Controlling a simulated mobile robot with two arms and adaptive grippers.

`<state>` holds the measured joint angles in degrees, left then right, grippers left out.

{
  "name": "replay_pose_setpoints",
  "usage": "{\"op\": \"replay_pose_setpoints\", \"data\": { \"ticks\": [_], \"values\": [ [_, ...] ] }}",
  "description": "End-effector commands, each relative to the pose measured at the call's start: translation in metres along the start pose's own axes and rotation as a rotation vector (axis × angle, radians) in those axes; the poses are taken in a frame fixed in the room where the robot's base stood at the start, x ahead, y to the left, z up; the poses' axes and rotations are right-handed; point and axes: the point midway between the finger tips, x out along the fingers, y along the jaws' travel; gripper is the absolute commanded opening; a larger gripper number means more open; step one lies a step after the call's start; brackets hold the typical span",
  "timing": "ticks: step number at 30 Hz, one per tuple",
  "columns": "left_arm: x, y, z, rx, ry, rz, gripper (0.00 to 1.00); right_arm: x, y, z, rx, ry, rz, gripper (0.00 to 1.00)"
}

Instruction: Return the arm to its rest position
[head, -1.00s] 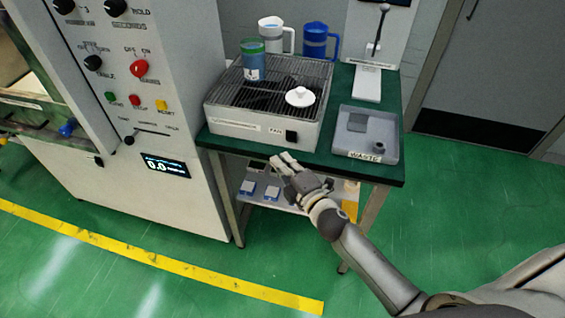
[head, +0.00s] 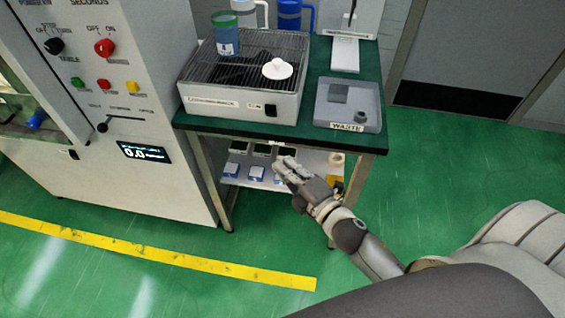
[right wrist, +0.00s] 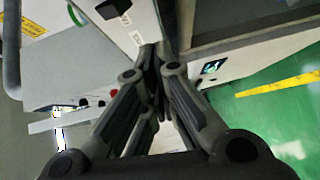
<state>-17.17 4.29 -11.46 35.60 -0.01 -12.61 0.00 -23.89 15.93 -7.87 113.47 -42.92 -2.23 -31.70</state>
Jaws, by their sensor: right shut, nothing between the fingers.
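My right gripper (head: 284,166) shows in the head view in front of the green-topped table (head: 290,134), below the level of its top and near the lower shelf. Its fingers are shut with nothing held. In the right wrist view the fingers of the right gripper (right wrist: 155,52) come together at the tips. My right arm (head: 350,235) reaches in from the lower right. My left gripper is not in view.
The table carries a cooling box (head: 240,100) with a blue-green cup (head: 226,36) and white lid (head: 277,69), and a waste tray (head: 322,114). The microwave generator cabinet (head: 150,190) stands left. Green floor is free in front, with a yellow line (head: 150,253).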

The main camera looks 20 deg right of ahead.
Motion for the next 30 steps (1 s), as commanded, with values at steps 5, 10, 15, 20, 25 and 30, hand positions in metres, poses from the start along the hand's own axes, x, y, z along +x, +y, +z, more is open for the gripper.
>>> {"op": "replay_pose_setpoints", "data": {
  "ticks": [5,10,15,20,25,30],
  "values": [
    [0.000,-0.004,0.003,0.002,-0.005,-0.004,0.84,0.000,0.000,0.000,0.000,0.000,0.001,0.00],
    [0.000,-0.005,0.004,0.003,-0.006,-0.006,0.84,0.000,0.000,0.000,0.000,0.000,0.001,0.00],
    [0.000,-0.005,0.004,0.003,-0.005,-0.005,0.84,0.000,-0.001,0.000,0.002,0.000,-0.001,0.00],
    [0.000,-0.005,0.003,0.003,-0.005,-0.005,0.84,0.001,-0.037,0.008,0.075,-0.028,-0.069,0.00],
    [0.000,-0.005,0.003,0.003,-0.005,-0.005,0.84,-0.013,-0.140,0.027,0.286,-0.128,-0.258,0.00],
    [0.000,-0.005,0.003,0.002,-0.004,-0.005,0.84,-0.051,-0.252,0.039,0.528,-0.276,-0.461,0.00]
  ]
}}
